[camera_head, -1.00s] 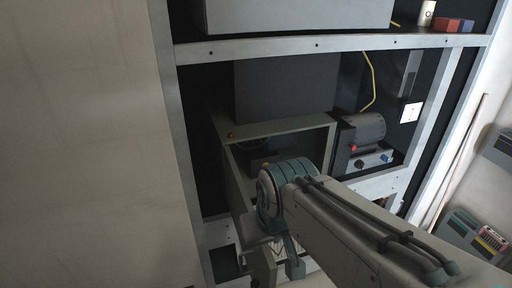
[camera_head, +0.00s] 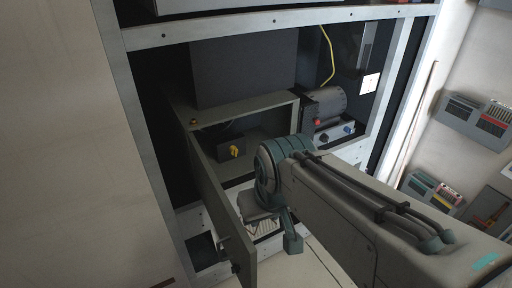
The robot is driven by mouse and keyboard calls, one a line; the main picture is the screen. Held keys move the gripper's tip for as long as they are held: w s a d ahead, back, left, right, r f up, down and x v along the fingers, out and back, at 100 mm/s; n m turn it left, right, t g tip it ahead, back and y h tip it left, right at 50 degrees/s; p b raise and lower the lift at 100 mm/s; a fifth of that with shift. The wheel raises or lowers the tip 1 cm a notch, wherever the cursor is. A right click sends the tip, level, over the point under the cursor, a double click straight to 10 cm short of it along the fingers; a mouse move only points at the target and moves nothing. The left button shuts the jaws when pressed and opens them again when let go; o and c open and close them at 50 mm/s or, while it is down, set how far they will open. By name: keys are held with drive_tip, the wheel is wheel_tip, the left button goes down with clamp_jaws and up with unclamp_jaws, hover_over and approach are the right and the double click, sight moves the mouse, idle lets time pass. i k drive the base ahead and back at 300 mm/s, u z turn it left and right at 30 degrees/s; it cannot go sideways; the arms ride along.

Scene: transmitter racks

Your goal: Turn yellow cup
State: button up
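A small yellow cup-like piece (camera_head: 235,151) sits on a dark block inside an open grey-green box in the rack. The box's hinged door (camera_head: 222,205) stands open and points toward me. My arm reaches in from the lower right, and its teal wrist is just right of the door and in front of the box's lower right part. My gripper (camera_head: 262,212) is largely hidden by the wrist, low beside the door. It is apart from the yellow piece. Its fingers do not show clearly, and I see nothing held.
A motor-like unit (camera_head: 324,104) with red and blue knobs stands right of the box. A yellow cable (camera_head: 328,58) hangs above it. Pale rack posts (camera_head: 140,125) frame the opening. Grey wall units (camera_head: 474,121) are at the far right.

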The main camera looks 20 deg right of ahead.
sight(233, 149)
drive_tip(key=u, duration=2.5)
drive_tip(key=k, duration=1.85)
drive_tip(key=z, duration=2.3)
drive_tip(key=i, duration=1.65)
